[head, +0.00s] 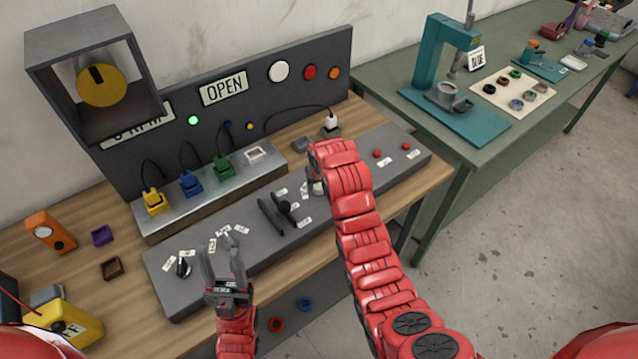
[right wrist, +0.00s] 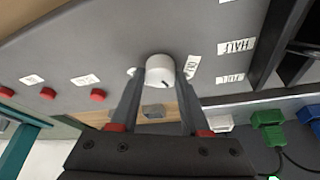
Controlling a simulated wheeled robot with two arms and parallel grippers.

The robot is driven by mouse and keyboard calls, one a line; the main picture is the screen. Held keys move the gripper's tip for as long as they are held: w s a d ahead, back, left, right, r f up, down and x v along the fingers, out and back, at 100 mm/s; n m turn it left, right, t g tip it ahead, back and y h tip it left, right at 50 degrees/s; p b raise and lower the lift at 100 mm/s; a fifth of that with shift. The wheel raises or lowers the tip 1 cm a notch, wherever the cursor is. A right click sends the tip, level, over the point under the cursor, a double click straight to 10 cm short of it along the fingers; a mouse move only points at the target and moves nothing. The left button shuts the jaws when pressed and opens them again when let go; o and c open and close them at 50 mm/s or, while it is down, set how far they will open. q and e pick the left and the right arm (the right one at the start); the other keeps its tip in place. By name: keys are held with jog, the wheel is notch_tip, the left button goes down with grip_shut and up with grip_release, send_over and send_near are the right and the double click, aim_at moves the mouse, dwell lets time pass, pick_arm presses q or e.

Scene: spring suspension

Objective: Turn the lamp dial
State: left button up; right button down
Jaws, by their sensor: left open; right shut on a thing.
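A white round dial (right wrist: 160,71) with a dark pointer mark stands on the grey sloped control panel (head: 345,160). My right gripper (right wrist: 161,82) is shut on this dial, one finger on each side. In the head view a small part of the white dial (head: 317,188) shows, and my red right arm hides most of the gripper. A black knob (head: 183,267) with small white labels around it sits at the panel's left end. My left gripper (head: 222,258) is open and empty above the panel's front edge, right of the black knob.
A black lever (head: 276,214) stands mid-panel, left of my right gripper. Red buttons (head: 378,153) lie to its right. Yellow, blue and green plugs (head: 191,184) stand in a metal strip behind. A box with a yellow disc (head: 101,86) rises at back left.

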jog(key=shift+c, duration=1.9)
grip_release()
jog(key=shift+r, duration=0.1)
jog(key=shift+s+r, duration=0.1)
jog(key=shift+r, duration=0.2)
jog(key=v, duration=0.5)
jog(key=shift+b, duration=0.3)
notch_tip(320, 180, up, 9)
jog(key=p, duration=1.2)
send_over(321, 198)
jog(key=s, duration=0.3)
jog(key=shift+s+d+r+p, duration=0.5)
jog(key=shift+s+r+p, duration=0.25)
jog(key=shift+p, duration=0.25)
